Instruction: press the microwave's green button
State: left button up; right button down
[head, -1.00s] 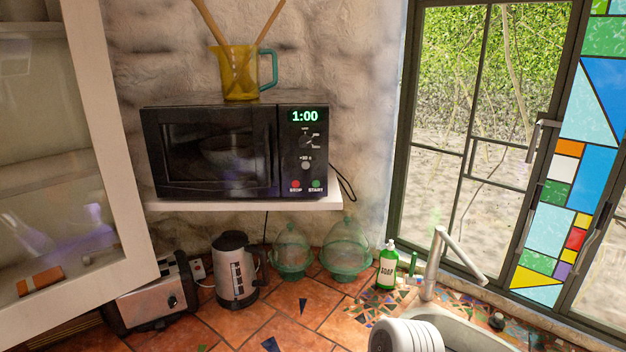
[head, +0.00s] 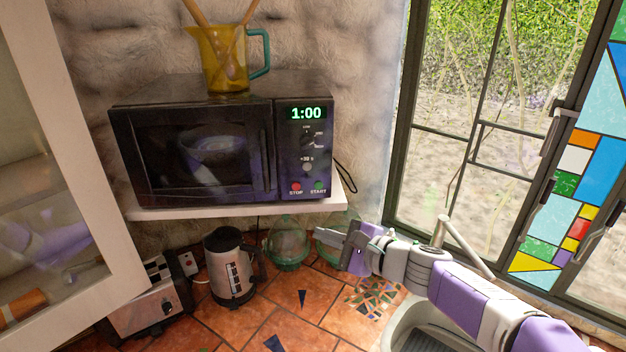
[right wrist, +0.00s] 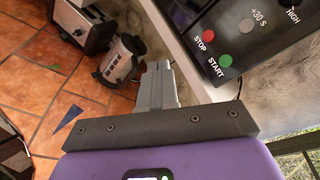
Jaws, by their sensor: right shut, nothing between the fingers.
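The black microwave (head: 122,150) stands on a white shelf, door shut, its display reading 1:00. A bowl shows dimly through its door. Its green START button (head: 319,185) is at the panel's lower right, beside the red STOP button (head: 296,187). In the right wrist view the green button (right wrist: 225,61) shows clearly, to the right of the fingers. My right gripper (head: 350,240) is shut and empty, below and right of the green button and apart from it. Its closed fingers (right wrist: 158,78) also show in the right wrist view. My left gripper is not in view.
The white shelf (head: 235,207) juts out under the microwave. A yellow jug (head: 205,60) stands on top. Below are a kettle (head: 230,265), a toaster (head: 150,305) and green glass domes (head: 287,243). An open cabinet door (head: 110,200) is at left, a window at right.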

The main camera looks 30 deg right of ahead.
aim_at(319, 185)
jog(key=shift+t, duration=0.6)
jog(key=r, duration=0.4)
jog(key=shift+s+d, duration=0.3)
jog(key=shift+s, duration=0.05)
jog(key=shift+w+d+p, duration=0.4)
jog(key=shift+w+d, duration=0.15)
jog(key=shift+w, duration=0.85)
jog(key=shift+w+d+p, duration=0.4)
jog(key=shift+w+d, duration=0.2)
jog(key=shift+w, duration=0.75)
jog(key=shift+w+d+p, duration=0.4)
jog(key=shift+w+d, duration=0.15)
jog(key=shift+w, duration=0.85)
jog(key=shift+w, duration=0.1)
jog(key=shift+w+d, duration=0.15)
jog(key=shift+w, duration=0.15)
